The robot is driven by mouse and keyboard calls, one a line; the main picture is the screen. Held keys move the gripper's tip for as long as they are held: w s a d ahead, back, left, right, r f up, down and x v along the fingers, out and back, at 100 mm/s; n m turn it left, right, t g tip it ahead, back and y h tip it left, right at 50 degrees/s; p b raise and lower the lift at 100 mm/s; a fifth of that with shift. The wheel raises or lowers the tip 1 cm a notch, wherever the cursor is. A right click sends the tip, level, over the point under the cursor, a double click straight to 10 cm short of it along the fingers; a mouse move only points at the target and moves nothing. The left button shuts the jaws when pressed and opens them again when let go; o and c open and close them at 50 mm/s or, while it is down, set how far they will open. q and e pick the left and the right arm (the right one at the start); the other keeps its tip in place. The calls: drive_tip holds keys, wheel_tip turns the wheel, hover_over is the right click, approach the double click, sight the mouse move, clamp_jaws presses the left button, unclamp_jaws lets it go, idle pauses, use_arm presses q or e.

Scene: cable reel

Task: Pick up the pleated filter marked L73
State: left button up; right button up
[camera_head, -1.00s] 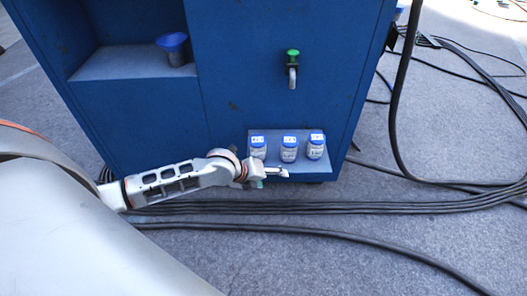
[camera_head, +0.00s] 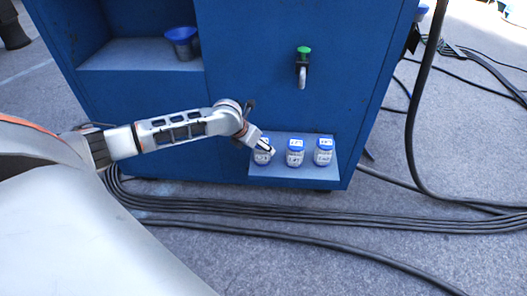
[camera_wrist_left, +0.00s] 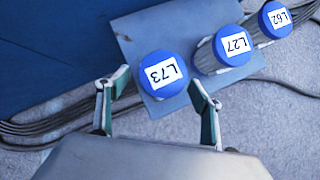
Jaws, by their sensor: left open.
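The pleated filter marked L73 (camera_wrist_left: 162,74) has a blue cap with a white label and stands on a small blue-grey shelf (camera_wrist_left: 130,36). In the left wrist view it lies ahead of and between the fingertips of my left gripper (camera_wrist_left: 160,88), which is open and empty. In the head view the L73 filter (camera_head: 262,158) is the leftmost of three, and my left gripper (camera_head: 266,147) is at it, partly covering it. Filter L27 (camera_wrist_left: 232,45) and filter L62 (camera_wrist_left: 275,19) stand in a row beside it. My right gripper is not in view.
The shelf juts from a blue cabinet (camera_head: 240,100). A green-topped tap (camera_head: 302,66) is above it, and a blue cup (camera_head: 182,42) stands in a recess at upper left. Black cables (camera_head: 300,216) run along the grey floor below.

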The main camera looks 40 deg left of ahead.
use_arm(q)
drive_tip(key=f, duration=0.1)
drive_tip(key=w+f+b, duration=0.1)
drive_tip(key=f, duration=0.1)
drive_tip(key=shift+d+f, duration=0.15)
drive_tip(key=shift+f, duration=0.1)
drive_tip(key=shift+w+f, duration=0.15)
drive_tip(key=shift+w, duration=0.25)
drive_tip(key=shift+c, duration=0.4)
drive_tip(key=c, duration=1.4)
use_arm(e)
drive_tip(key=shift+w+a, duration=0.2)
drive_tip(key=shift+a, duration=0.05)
use_arm(q)
drive_tip(key=shift+r, duration=0.2)
